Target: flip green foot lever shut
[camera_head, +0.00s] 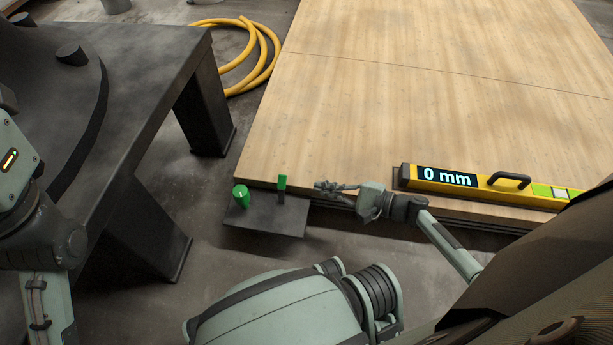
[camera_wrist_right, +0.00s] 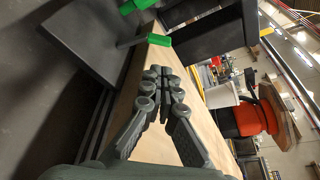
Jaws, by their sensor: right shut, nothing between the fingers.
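The green foot lever (camera_head: 281,183) stands up from a dark base plate (camera_head: 270,220) on the floor, at the near left corner of the wooden platform. A green knob (camera_head: 241,196) sits left of it on the same plate. In the right wrist view the lever's green end (camera_wrist_right: 157,39) shows beyond the fingertips on a thin dark stem, with the knob (camera_wrist_right: 138,5) at the top edge. My right gripper (camera_head: 322,187) is shut and empty, just right of the lever with a gap between. My left arm shows at the left edge, but its gripper is out of view.
The wooden platform (camera_head: 430,90) fills the right, with a yellow level (camera_head: 452,191) reading 0 mm at its near edge. A dark steel table (camera_head: 150,60) stands at left. A yellow hose (camera_head: 262,72) lies coiled behind. Floor is clear around the plate's front.

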